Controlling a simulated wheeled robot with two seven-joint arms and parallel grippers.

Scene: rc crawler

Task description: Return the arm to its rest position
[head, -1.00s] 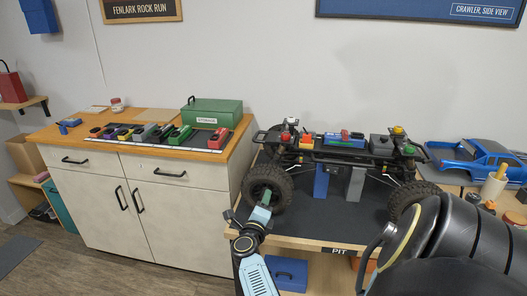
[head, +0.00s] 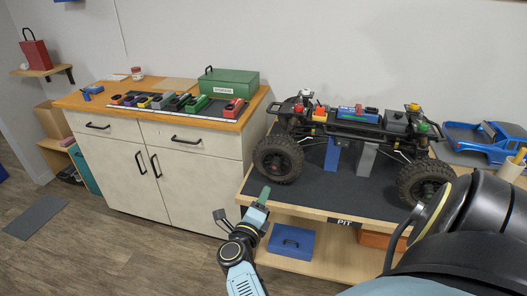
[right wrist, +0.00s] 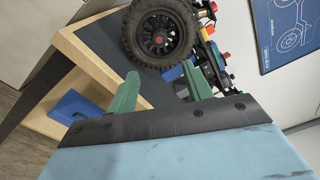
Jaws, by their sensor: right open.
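My right gripper (head: 264,196) has green fingers and is in front of the left front corner of the bench, below the crawler's near left wheel (head: 278,159). In the right wrist view its two green fingers (right wrist: 160,88) stand apart with nothing between them. The wheel is beyond the fingertips there, with a visible gap to them. The crawler chassis (head: 360,131) sits raised on a blue stand (head: 332,154) and a grey stand (head: 365,160). My left gripper is in no view.
The bench's dark mat (head: 320,194) has a wooden front edge marked PIT. A blue box (head: 291,241) is on the shelf below. A cabinet (head: 200,150) at left holds a row of coloured parts and a green case (head: 228,82). A blue body shell (head: 485,140) is at right.

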